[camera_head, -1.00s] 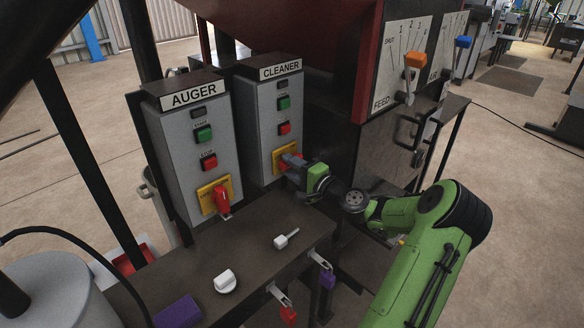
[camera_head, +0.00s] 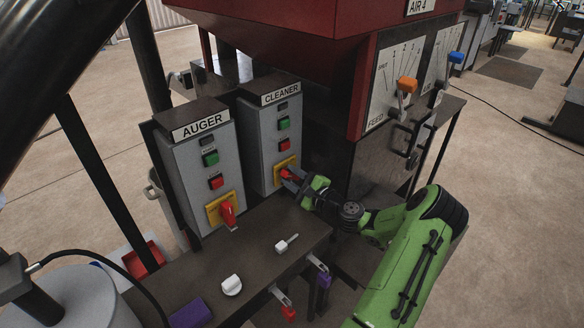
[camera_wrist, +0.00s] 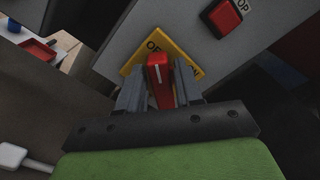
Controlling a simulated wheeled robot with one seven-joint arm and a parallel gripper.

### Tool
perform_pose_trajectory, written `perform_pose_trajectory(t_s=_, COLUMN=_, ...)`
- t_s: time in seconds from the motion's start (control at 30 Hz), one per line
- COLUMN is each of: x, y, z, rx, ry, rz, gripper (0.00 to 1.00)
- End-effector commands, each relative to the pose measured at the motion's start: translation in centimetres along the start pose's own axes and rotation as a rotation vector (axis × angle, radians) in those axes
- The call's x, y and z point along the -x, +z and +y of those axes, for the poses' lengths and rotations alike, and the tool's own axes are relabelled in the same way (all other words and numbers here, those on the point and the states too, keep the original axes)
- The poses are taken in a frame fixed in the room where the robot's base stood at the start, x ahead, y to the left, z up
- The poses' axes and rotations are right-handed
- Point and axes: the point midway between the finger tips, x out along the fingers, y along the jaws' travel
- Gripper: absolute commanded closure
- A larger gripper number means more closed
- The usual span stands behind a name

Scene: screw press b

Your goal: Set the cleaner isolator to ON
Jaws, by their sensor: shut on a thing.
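The cleaner isolator is a red handle (camera_wrist: 159,76) on a yellow plate (camera_wrist: 189,65), low on the grey CLEANER box (camera_head: 267,142). The handle carries a white line, and part of the lettering "OF" shows on the plate beside its tip. My gripper (camera_wrist: 160,88) is shut on this handle, one finger on each side. In the head view my gripper (camera_head: 293,179) reaches the isolator from the right and partly hides the handle and plate. The ON lettering cannot be made out.
The AUGER box (camera_head: 193,169), with its own red isolator handle (camera_head: 228,213), stands to the left. A red stop button (camera_wrist: 222,16) sits above the cleaner isolator. A white knob (camera_head: 231,285) and a white-handled piece (camera_head: 287,243) lie on the dark bench top (camera_head: 255,264).

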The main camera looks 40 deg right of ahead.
Motion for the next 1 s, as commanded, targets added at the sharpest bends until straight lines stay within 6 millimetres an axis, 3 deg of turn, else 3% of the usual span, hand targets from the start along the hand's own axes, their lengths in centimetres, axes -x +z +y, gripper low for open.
perform_pose_trajectory(t_s=0.6, x=0.02, y=-0.09, z=-1.01, rx=-0.580, ry=0.003, rz=0.002, gripper=0.95)
perform_pose_trajectory(t_s=1.0, x=0.01, y=-0.50, z=-1.22, rx=-0.852, ry=0.002, rz=0.002, gripper=0.95)
